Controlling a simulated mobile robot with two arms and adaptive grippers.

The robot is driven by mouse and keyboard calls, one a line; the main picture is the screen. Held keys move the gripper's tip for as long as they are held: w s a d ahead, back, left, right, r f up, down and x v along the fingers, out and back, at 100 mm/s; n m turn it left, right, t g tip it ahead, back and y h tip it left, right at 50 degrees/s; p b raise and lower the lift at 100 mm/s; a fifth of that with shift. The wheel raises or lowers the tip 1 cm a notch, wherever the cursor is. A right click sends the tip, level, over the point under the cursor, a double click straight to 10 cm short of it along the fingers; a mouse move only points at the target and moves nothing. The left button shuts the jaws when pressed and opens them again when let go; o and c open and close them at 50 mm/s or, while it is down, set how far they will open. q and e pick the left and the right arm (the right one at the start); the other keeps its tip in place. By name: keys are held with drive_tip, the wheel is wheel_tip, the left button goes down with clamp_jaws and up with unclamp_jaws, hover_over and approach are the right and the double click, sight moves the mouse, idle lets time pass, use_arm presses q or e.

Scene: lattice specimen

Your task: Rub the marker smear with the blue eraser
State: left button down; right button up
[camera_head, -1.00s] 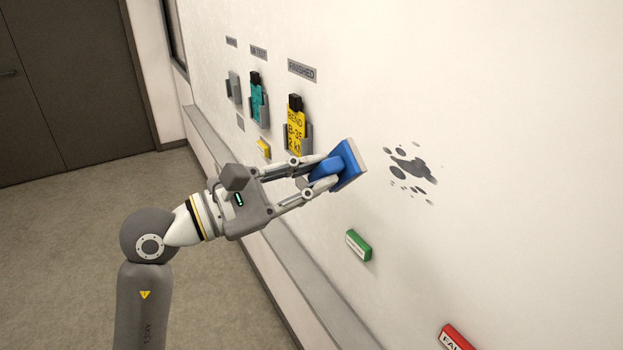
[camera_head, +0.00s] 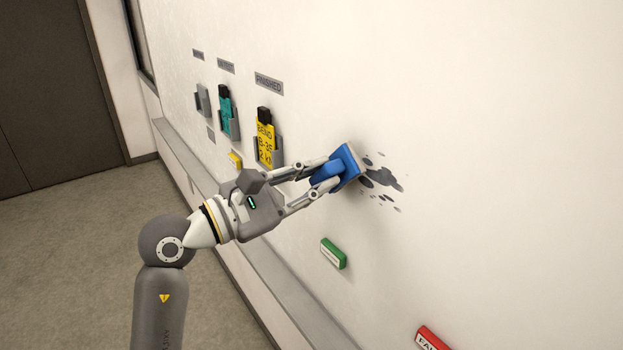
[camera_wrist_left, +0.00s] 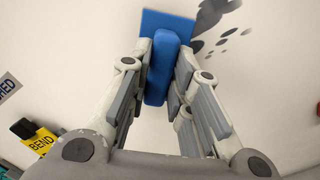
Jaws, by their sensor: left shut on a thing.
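The blue eraser (camera_head: 338,168) is held by its handle in my left gripper (camera_head: 326,178), which is shut on it. Its pale pad faces the white wall board and is at or very near the surface, over the left edge of the dark marker smear (camera_head: 382,178). The rest of the smear, with its spots, shows to the right of the eraser. In the left wrist view the eraser (camera_wrist_left: 162,68) sits between the fingers (camera_wrist_left: 160,85), and the smear (camera_wrist_left: 214,14) lies beyond it at upper right. My right gripper is not in view.
Yellow (camera_head: 266,138), teal (camera_head: 225,112) and grey (camera_head: 203,99) holders with labels are on the board at left. A small yellow block (camera_head: 235,160), a green block (camera_head: 333,253) and a red block (camera_head: 431,339) are also on it. The board right of the smear is clear.

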use_arm(q)
drive_tip(key=shift+w+d, duration=0.2)
drive_tip(key=shift+d, duration=0.05)
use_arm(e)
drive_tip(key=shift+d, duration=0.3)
use_arm(q)
drive_tip(key=shift+w+d, duration=0.3)
drive_tip(key=shift+d, duration=0.15)
idle(0.3)
